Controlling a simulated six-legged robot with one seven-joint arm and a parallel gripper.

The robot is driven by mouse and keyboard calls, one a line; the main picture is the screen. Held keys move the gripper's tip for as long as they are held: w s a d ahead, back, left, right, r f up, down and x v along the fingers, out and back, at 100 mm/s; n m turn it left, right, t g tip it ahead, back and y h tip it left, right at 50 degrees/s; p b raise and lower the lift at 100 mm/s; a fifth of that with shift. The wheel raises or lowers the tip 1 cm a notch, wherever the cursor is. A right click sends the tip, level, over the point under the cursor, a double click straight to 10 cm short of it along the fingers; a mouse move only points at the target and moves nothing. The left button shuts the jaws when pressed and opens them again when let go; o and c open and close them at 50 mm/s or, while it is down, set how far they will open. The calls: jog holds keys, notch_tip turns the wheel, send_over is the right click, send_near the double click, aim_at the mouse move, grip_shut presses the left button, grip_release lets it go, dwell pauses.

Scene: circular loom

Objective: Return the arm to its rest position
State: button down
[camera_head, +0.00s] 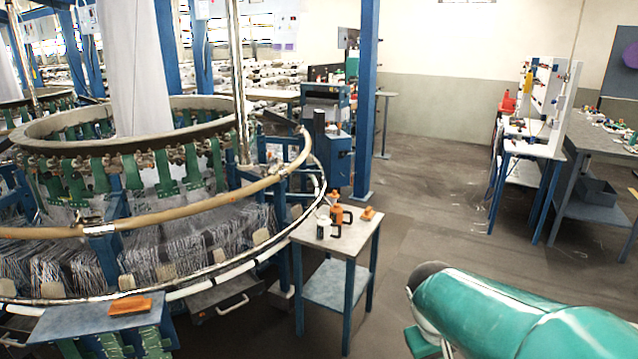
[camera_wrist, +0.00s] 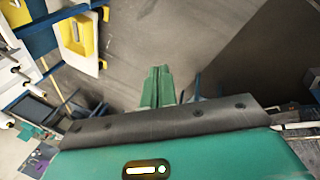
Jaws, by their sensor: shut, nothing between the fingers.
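My teal arm (camera_head: 510,315) reaches in from the lower right of the head view, over open floor, apart from the loom and the small table. My gripper (camera_wrist: 157,84) shows in the wrist view as green fingers beyond a dark bar. The fingers are together with nothing between them. Grey floor lies behind the fingers. In the head view I cannot make out the fingertips clearly.
The circular loom (camera_head: 150,222) fills the left. A small blue-legged table (camera_head: 345,243) with bottles stands between it and my arm. A blue post (camera_head: 366,100) stands behind. Workbenches (camera_head: 590,135) stand at right. The central floor (camera_head: 430,215) is clear.

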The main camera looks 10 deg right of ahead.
jog(key=s+a+r+t+y, duration=0.1)
jog(key=a+r, duration=0.3)
jog(key=a, duration=0.4)
jog(key=s+a+r+n+t+y, duration=0.1)
jog(key=s+a+r+t+y, duration=0.1)
jog(key=a, duration=0.6)
notch_tip(320, 180, up, 2)
jog(key=shift+s+a+r+t+y, duration=0.1)
jog(key=shift+s+a+t+y, duration=0.25)
jog(key=shift+s+t, duration=0.5)
